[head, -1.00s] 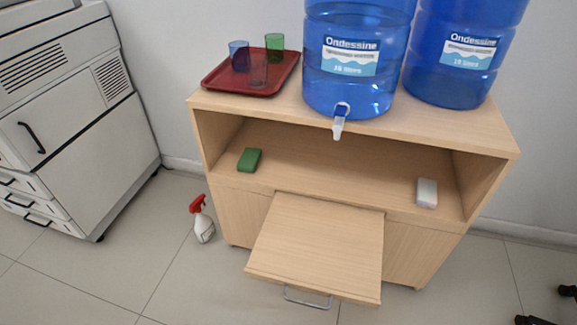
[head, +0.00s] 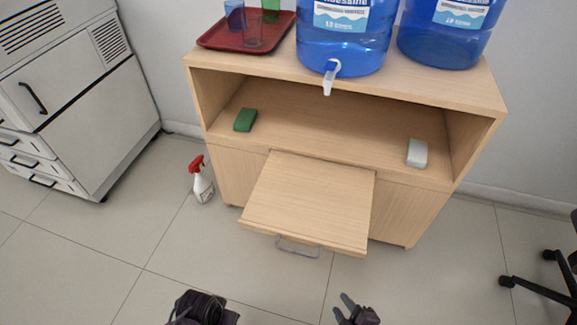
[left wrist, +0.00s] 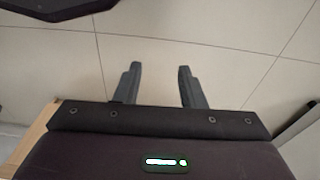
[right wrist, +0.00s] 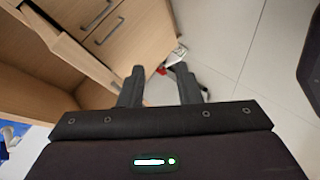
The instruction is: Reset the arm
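My right gripper (head: 355,308) shows at the bottom of the head view, in front of the cabinet. In the right wrist view its two fingers (right wrist: 161,88) stand apart with nothing between them. My left arm shows at the bottom of the head view, left of the right gripper; its fingers cannot be made out there. In the left wrist view the left gripper's fingers (left wrist: 159,86) are apart and empty over the tiled floor.
A wooden cabinet (head: 225,160) stands ahead with its front panel (head: 310,205) sticking out. On it are a red tray (head: 225,38) with cups and blue water jugs (head: 345,50). A green block (head: 245,120) and a white block (head: 417,153) lie on its shelf. A spray bottle (head: 201,182) stands on the floor.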

